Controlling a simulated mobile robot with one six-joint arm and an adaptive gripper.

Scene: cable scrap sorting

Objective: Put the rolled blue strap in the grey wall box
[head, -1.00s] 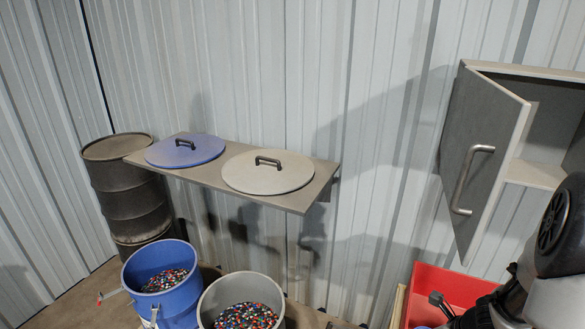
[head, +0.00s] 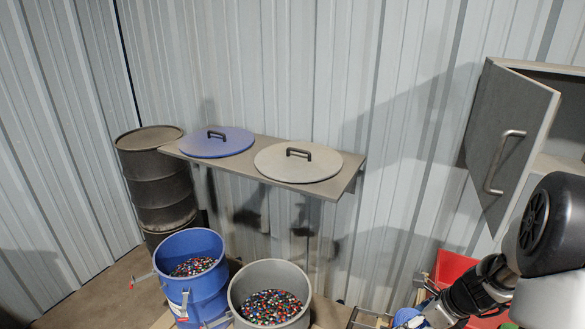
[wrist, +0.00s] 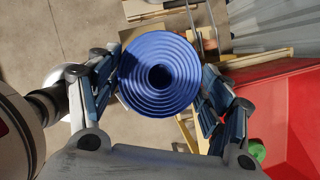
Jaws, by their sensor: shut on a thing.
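The rolled blue strap (wrist: 160,50) is a tight ring-shaped coil with a dark hole in its middle. In the wrist view it sits between the two fingers of my gripper (wrist: 159,85), which is shut on it. In the head view a small part of the blue roll (head: 406,317) shows at the bottom edge, left of my dark wrist. The grey wall box (head: 560,150) hangs on the wall at the upper right. Its door (head: 490,135) stands open toward the left, with a metal handle (head: 505,162). My arm hides the box's lower right part.
A red bin (head: 452,268) stands below the wall box, partly behind my arm. A shelf (head: 335,190) holds a blue lid (head: 235,145) and a grey lid (head: 290,172). Blue (head: 190,290) and grey (head: 245,285) buckets of coloured pellets and a dark drum (head: 155,180) stand left.

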